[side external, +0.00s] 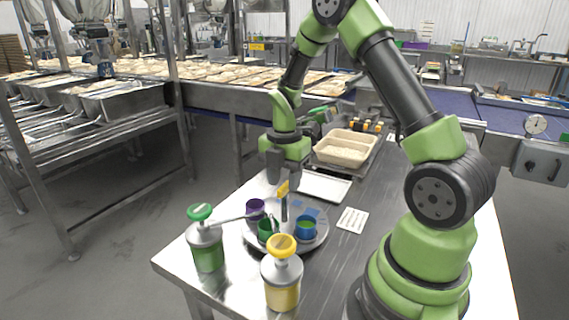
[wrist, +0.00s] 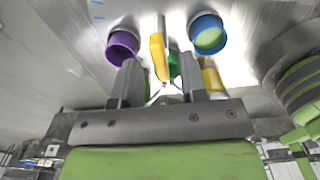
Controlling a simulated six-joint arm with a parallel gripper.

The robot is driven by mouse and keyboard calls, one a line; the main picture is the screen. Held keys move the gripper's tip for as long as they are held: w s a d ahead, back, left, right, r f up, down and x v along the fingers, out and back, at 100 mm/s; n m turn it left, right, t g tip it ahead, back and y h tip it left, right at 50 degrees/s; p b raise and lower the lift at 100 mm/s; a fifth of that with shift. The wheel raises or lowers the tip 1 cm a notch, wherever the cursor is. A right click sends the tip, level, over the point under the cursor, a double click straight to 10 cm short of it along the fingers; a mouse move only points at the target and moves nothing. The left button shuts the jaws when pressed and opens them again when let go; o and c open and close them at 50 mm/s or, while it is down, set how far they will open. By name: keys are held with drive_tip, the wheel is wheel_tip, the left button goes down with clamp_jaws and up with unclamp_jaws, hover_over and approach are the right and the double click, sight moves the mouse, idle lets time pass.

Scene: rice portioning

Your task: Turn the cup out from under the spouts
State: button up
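A round grey turntable (side external: 308,243) carries a purple cup (side external: 256,207), a green cup (side external: 267,230) and a blue cup (side external: 306,229). The green cup stands at the front, by the spout of the green-topped pump (side external: 206,242) and close to the yellow-topped pump (side external: 282,277). A dark post with a yellow handle (side external: 283,189) rises from the turntable's middle. My gripper (side external: 284,184) is over the handle, fingers apart. In the wrist view the handle (wrist: 158,56) appears in the gap between the fingers; the green cup (wrist: 175,66) is mostly hidden behind them.
A white tray (side external: 325,187) lies behind the turntable, with a beige two-part container (side external: 346,149) farther back. A printed white card (side external: 352,220) lies to the right. The two pumps stand close to the turntable at the front left.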

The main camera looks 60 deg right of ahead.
wheel_tip(320, 180, up, 9)
idle(0.3)
drive_tip(key=s+a+r+m+t+y, duration=0.1)
drive_tip(key=s+a+r+m+t, duration=0.2)
drive_tip(key=m, duration=0.8)
drive_tip(key=s+a+r+m+t+y, duration=0.1)
drive_tip(key=s+a+r+m+t, duration=0.3)
drive_tip(key=s+a+r+m, duration=0.3)
drive_tip(key=s+a+m, duration=0.3)
drive_tip(key=a+m, duration=0.1)
drive_tip(key=a, duration=0.1)
drive_tip(key=shift+s+a+r, duration=0.35)
drive_tip(key=shift+a, duration=0.05)
